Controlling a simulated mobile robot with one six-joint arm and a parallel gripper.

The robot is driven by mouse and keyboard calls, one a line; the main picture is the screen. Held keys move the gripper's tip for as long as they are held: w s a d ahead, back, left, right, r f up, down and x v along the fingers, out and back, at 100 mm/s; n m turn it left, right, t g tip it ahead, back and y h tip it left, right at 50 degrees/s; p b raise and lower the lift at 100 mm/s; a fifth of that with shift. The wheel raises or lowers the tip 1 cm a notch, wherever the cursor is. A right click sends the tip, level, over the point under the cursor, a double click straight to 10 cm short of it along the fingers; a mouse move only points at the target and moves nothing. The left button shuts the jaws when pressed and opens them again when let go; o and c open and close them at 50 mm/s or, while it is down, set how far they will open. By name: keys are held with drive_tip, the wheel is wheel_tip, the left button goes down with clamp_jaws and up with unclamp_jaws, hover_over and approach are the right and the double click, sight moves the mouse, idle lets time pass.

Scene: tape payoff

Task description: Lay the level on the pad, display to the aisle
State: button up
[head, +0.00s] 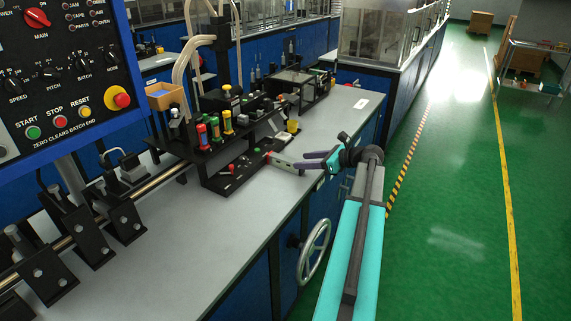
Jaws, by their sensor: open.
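A small pale bar (286,161), possibly the level, lies on the grey bench top near the bench's right edge, beside the black tool rack. It is too small for me to make out a display on it. I cannot make out the pad with certainty.
The black rack (222,140) holds red, yellow and green-topped items. A control panel (65,70) stands at left, above a rail with black brackets (75,235). A handwheel (313,250) sticks out from the bench front. The grey bench top (200,225) is clear in front. The green aisle (450,200) is open.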

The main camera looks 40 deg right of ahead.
sight(295, 161)
drive_tip(key=shift+x, duration=2.25)
drive_tip(key=shift+p+x, duration=0.8)
drive_tip(key=shift+x, duration=1.8)
drive_tip(key=shift+f, duration=0.1)
drive_tip(key=shift+s, duration=0.1)
clamp_jaws()
